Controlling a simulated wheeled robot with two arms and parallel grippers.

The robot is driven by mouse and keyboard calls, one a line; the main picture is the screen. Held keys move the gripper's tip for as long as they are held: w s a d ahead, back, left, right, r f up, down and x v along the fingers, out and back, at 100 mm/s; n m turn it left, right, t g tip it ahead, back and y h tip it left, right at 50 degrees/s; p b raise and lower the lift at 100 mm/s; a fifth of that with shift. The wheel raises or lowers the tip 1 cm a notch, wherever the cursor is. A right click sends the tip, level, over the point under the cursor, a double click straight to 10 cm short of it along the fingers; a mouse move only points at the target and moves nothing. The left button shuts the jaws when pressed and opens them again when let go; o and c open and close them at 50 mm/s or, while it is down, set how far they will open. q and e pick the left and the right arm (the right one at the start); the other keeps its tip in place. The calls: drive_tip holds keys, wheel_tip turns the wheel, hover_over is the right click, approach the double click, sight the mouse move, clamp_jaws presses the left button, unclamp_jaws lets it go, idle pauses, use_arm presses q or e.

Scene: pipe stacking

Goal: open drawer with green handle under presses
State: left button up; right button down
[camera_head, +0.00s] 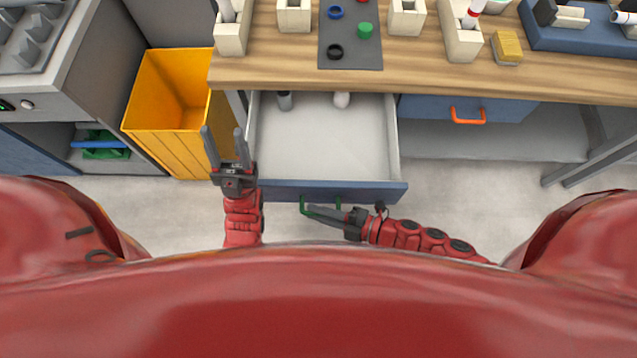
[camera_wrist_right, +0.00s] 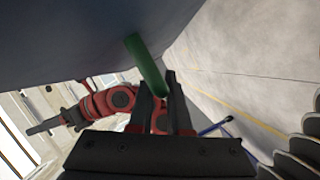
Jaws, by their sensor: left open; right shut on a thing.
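The drawer (camera_head: 325,150) under the workbench is pulled out, with its pale inside showing. Two small cylindrical things lie at its back. Its blue front (camera_head: 370,190) carries the green handle (camera_head: 306,207). My right gripper (camera_head: 312,210) is shut on the green handle; in the right wrist view the green bar (camera_wrist_right: 147,66) runs between the fingers (camera_wrist_right: 160,85). My left gripper (camera_head: 223,147) is open and empty, fingers pointing toward the bench, just left of the drawer.
A yellow bin (camera_head: 165,110) stands left of the drawer, close to my left gripper. A closed blue drawer with an orange handle (camera_head: 468,116) is to the right. The wooden benchtop (camera_head: 290,72) holds several blocks and rings on a dark mat (camera_head: 350,50).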

drive_tip(key=c, duration=0.9)
unclamp_jaws()
drive_tip(key=shift+o, duration=0.2)
drive_tip(key=shift+d, duration=0.1)
drive_tip(key=p+v, duration=0.2)
drive_tip(key=v, duration=1.5)
drive_tip(key=shift+s+r, duration=0.1)
